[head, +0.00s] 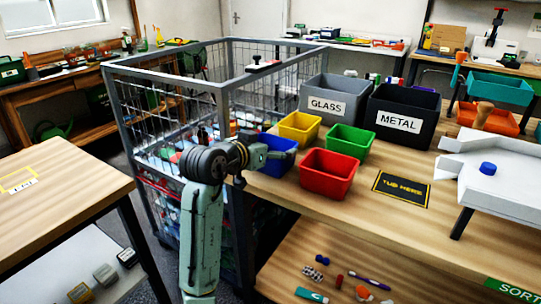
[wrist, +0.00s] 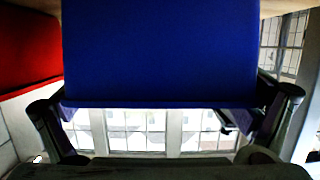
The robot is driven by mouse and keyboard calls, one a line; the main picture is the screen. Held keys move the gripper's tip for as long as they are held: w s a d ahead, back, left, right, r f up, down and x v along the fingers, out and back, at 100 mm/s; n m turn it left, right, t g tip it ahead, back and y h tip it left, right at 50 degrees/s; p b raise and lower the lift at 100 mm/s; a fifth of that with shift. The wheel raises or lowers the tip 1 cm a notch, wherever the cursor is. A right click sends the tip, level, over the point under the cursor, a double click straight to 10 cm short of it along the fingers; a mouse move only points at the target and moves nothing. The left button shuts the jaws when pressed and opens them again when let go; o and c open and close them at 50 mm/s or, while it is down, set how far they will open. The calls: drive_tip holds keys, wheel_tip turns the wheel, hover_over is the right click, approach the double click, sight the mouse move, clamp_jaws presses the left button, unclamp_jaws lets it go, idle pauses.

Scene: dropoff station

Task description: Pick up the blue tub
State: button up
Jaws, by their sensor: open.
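The blue tub (head: 283,163) stands at the left edge of the wooden sorting table, partly hidden by my gripper (head: 266,154). In the wrist view the blue tub (wrist: 160,55) fills the upper middle, very close. My gripper's two fingers (wrist: 165,110) are spread wide, one near each side of the tub's lower edge in the picture. The gripper is open. I cannot tell whether either finger touches the tub.
The red tub (head: 328,174) is close on the right; it also shows in the wrist view (wrist: 25,45). Yellow (head: 299,128) and green (head: 350,140) tubs stand behind. A wire cage (head: 150,100) borders the table's left. The "TUB HERE" mat (head: 402,190) is bare.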

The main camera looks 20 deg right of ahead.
drive_tip(key=shift+w+d, duration=0.1)
drive_tip(key=c, duration=0.8)
drive_tip(key=shift+o, duration=0.2)
